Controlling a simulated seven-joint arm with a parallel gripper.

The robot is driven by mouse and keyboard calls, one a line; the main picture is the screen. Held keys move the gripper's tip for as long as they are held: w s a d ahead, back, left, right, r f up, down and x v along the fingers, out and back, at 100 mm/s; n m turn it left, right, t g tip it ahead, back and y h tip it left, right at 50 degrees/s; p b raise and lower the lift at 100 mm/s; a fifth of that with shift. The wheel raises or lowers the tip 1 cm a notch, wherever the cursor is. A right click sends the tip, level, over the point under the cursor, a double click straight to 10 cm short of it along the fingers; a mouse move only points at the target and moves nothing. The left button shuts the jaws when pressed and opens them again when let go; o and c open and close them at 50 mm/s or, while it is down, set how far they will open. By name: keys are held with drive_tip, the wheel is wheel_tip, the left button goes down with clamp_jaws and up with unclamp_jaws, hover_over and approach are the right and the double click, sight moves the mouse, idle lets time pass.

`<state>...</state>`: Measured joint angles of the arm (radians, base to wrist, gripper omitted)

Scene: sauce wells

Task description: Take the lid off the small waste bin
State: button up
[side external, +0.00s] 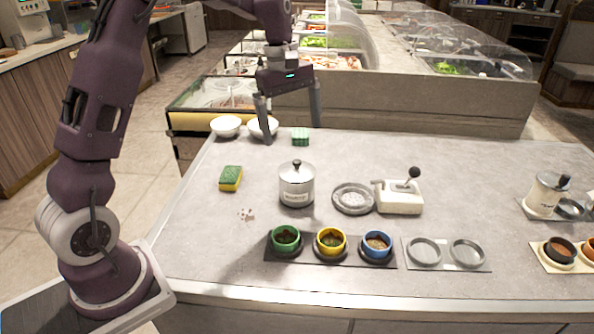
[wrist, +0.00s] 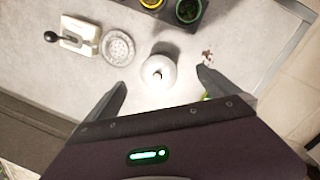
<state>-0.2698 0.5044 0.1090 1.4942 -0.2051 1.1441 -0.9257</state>
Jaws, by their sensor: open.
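The small waste bin (side external: 297,190) is a silver metal cylinder with a label on its front, standing upright on the grey counter. Its domed lid (side external: 297,169) with a dark knob is on top. In the wrist view the lid (wrist: 158,72) shows from above, ahead of and between my fingertips. My gripper (side external: 293,133) is open and empty, above the counter and behind the bin in the side view. In the wrist view my gripper (wrist: 160,77) has its fingers spread wide, one on each side of the bin, with no contact visible.
A grey round dish (side external: 353,198) and a cream lever device (side external: 399,197) stand right of the bin. A tray (side external: 330,262) with green, yellow and blue cups lies in front. A sponge (side external: 230,178) and small scraps (side external: 246,214) lie left. White bowls (side external: 226,126) stand behind.

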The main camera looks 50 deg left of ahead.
drive_tip(key=n, duration=0.2)
hover_over(297, 161)
drive_tip(key=a, duration=0.1)
drive_tip(key=shift+g, duration=0.3)
wheel_tip(297, 161, down, 5)
drive_tip(key=shift+s+r, duration=0.1)
drive_tip(key=shift+r, duration=0.1)
drive_tip(key=f, duration=0.4)
drive_tip(key=d+f, duration=0.1)
drive_tip(key=f, duration=0.2)
drive_tip(key=shift+f, duration=0.1)
drive_tip(key=c, duration=1.2)
drive_tip(key=r, duration=0.6)
drive_tip(key=a+r, duration=0.1)
drive_tip(key=r, duration=0.2)
drive_tip(key=s+a+f, duration=0.5)
drive_tip(key=a+f, duration=0.2)
drive_tip(key=f, duration=0.6)
drive_tip(key=a+f, duration=0.1)
drive_tip(key=f, duration=0.3)
drive_tip(key=shift+s+f, duration=0.1)
drive_tip(key=shift+s, duration=0.25)
